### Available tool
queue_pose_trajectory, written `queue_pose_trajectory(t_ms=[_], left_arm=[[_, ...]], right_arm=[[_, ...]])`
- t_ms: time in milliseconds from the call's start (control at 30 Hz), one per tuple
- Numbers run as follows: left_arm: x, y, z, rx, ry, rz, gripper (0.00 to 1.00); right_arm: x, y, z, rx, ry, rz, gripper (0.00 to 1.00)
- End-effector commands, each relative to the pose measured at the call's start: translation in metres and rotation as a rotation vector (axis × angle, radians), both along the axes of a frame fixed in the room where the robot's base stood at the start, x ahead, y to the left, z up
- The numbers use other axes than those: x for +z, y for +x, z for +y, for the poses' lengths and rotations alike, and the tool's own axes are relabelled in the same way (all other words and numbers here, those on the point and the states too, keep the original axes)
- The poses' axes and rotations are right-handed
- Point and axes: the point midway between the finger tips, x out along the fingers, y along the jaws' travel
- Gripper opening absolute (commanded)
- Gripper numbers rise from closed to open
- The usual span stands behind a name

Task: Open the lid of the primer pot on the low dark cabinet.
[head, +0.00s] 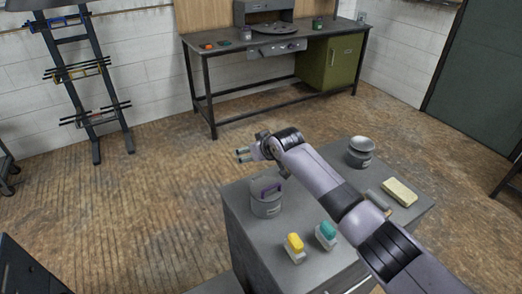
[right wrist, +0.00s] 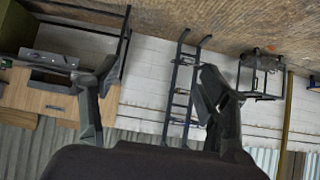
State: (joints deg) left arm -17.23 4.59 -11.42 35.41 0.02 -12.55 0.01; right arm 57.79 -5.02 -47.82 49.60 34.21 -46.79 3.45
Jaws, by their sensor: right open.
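The low dark cabinet (head: 290,222) stands in the lower middle of the head view. A grey pot (head: 266,205) with a purple handle on top and a small label is near its left back corner. A second grey pot (head: 360,158) with a round pale top stands at the back right. The labels are too small to read, so I cannot tell which is the primer pot. My right gripper (head: 243,155) is above and behind the purple-handled pot, apart from it, pointing left. In the right wrist view its fingers (right wrist: 160,85) are spread and empty. My left gripper is not in view.
A yellow-topped item (head: 295,243), a teal-topped item (head: 326,232) and a pale yellow block (head: 400,192) sit on the cabinet. My right arm crosses over its middle. A workbench (head: 225,58) and a rack (head: 88,70) stand behind, with open floor between.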

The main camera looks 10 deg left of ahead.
Motion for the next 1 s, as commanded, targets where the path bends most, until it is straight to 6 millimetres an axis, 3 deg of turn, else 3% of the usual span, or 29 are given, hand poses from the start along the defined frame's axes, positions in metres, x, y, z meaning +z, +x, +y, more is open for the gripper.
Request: queue_pose_trajectory(t_ms=[700, 1000], left_arm=[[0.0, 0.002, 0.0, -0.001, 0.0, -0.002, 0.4], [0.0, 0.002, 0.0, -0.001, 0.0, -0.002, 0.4]], right_arm=[[0.062, -0.061, -0.047, -0.002, -0.002, 0.002, 0.69], [0.071, -0.071, -0.054, -0.003, -0.002, 0.003, 0.69]])
